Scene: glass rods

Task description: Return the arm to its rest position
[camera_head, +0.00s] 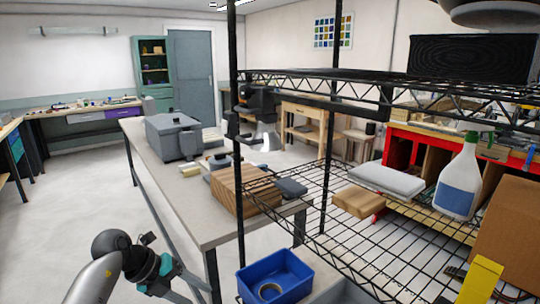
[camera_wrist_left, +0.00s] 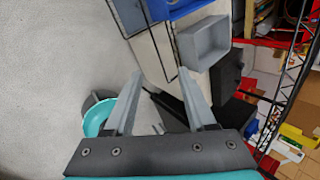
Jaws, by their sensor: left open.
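My left arm comes in at the lower left of the head view, with its grey and teal wrist and left gripper (camera_head: 192,284) low beside the grey workbench (camera_head: 205,215). In the left wrist view, the two grey fingers of the left gripper (camera_wrist_left: 160,72) stand apart with nothing between them. The gripper is over the floor, and its fingers touch nothing that I can make out. My right arm and gripper are not in view. No glass rods can be made out in either view.
A black wire shelf (camera_head: 355,225) stands to the right, with its post (camera_head: 237,150) near the bench. A blue bin (camera_head: 275,278) is at the bottom; a grey bin (camera_wrist_left: 205,42) shows in the left wrist view. A white spray bottle (camera_head: 458,185) stands at right. Floor at left is clear.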

